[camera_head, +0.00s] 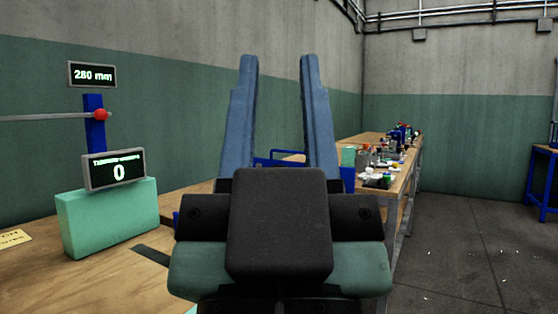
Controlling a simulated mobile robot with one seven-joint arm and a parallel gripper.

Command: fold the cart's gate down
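My gripper (279,62) fills the middle of the view, its two long blue fingers pointing up and standing apart with nothing between them. Its black body hides much of what lies behind. A blue frame (280,162) shows low between and beside the fingers, with part of it behind the gripper. I cannot tell whether this frame belongs to the cart or is its gate. No other part in view can be clearly made out as the cart's gate.
A wooden bench (30,268) on the left bears a green block-shaped device with a counter display (114,170) reading 0. Above it is a "280 mm" display (91,74) and a rod with a red knob (100,114). A cluttered bench runs back right; floor (460,240) at right is mostly clear.

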